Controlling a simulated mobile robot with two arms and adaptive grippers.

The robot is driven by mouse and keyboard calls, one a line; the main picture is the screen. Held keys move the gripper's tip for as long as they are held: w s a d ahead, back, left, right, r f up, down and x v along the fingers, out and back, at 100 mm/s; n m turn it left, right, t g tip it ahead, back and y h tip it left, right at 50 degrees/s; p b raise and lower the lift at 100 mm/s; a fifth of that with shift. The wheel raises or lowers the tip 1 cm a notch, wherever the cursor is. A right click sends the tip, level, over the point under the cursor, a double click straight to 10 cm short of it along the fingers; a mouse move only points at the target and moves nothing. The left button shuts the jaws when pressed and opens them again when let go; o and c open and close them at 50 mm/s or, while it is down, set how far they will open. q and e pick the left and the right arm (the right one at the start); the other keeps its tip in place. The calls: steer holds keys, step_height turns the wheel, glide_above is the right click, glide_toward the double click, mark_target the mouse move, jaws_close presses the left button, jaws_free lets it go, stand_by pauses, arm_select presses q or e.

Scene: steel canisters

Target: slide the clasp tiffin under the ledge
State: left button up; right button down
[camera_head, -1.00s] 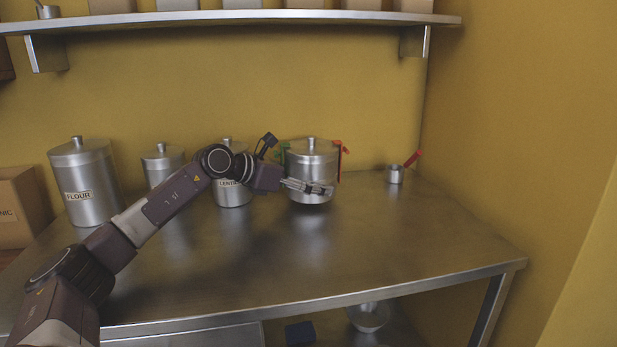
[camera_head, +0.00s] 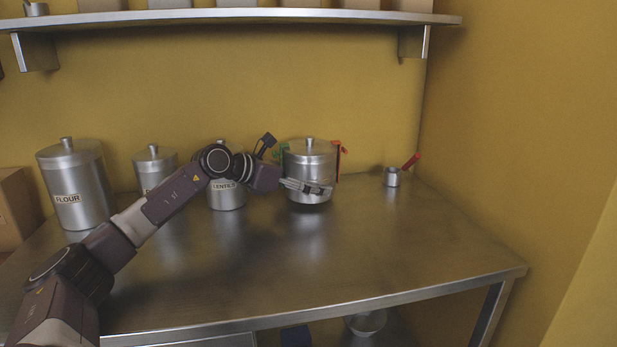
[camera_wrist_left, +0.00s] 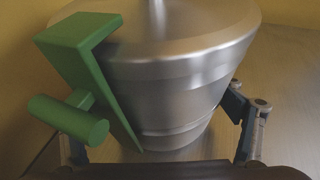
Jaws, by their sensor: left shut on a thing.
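The clasp tiffin (camera_head: 309,165) is a steel lidded pot with a knob, a green clasp (camera_head: 281,151) on its left and a red clasp (camera_head: 340,147) on its right. It stands upright at the back of the steel table; a dark shadow lies under it, and I cannot tell whether it touches the top. My left gripper (camera_head: 308,187) is shut around its lower body. In the left wrist view the tiffin (camera_wrist_left: 180,70) sits between the fingers, green clasp (camera_wrist_left: 85,75) close by. The ledge (camera_head: 250,16) is a wall shelf high above. My right gripper is not in view.
Steel canisters marked FLOUR (camera_head: 76,180) and LENTILS (camera_head: 226,198), with another canister (camera_head: 153,165) between, stand left of the tiffin. A small steel cup with a red handle (camera_head: 392,177) stands to the right. The table's front and right (camera_head: 390,240) are clear.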

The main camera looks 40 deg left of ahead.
mark_target(291, 175)
arm_select(q)
steer(key=o, duration=1.3)
steer(key=shift+w+d+f, duration=0.2)
steer(key=shift+w+d, duration=0.05)
steer(key=shift+d, duration=0.4)
steer(key=shift+o, duration=1)
steer(key=shift+f, duration=0.1)
steer(key=shift+s, duration=0.1)
steer(key=shift+s+d+h, duration=0.1)
steer(key=shift+h, duration=0.2)
steer(key=shift+f, duration=0.1)
steer(key=shift+s+a+r, duration=0.15)
steer(key=shift+s+a, duration=0.3)
steer(key=shift+a, duration=0.1)
steer(key=shift+s+a+r, duration=0.15)
steer(key=shift+s+a, duration=0.25)
steer(key=shift+a, duration=0.15)
steer(key=v, duration=0.4)
steer(key=shift+d+r, duration=0.15)
steer(key=shift+r, duration=0.25)
steer(key=shift+r+v, duration=0.25)
steer(key=shift+v, duration=0.8)
